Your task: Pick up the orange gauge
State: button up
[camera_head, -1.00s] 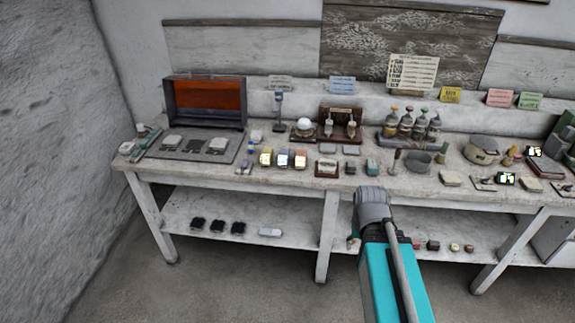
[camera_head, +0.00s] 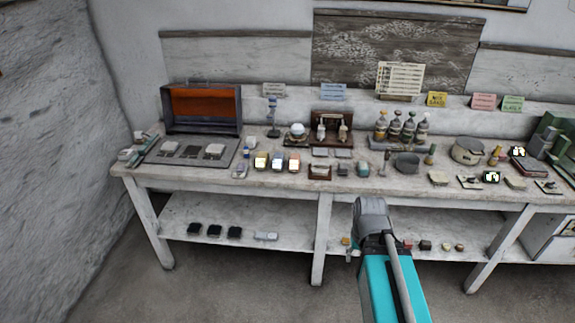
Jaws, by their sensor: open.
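Several small box-shaped instruments stand in a row on the bench, left of its middle. My arm's grey joint and teal link rise in front of the bench, right of the instruments. My gripper itself cannot be made out; it is out of view or hidden by the arm.
The long white workbench (camera_head: 215,179) is crowded. It holds an open case with an orange panel (camera_head: 203,104), a grey mat (camera_head: 166,151), bottles (camera_head: 408,128) and a pot (camera_head: 467,151). Dark blocks (camera_head: 214,231) lie on the lower shelf. The floor in front is clear.

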aim_at(295, 159)
jog(key=z, duration=0.1)
jog(key=i, duration=0.95)
jog(key=u, duration=0.05)
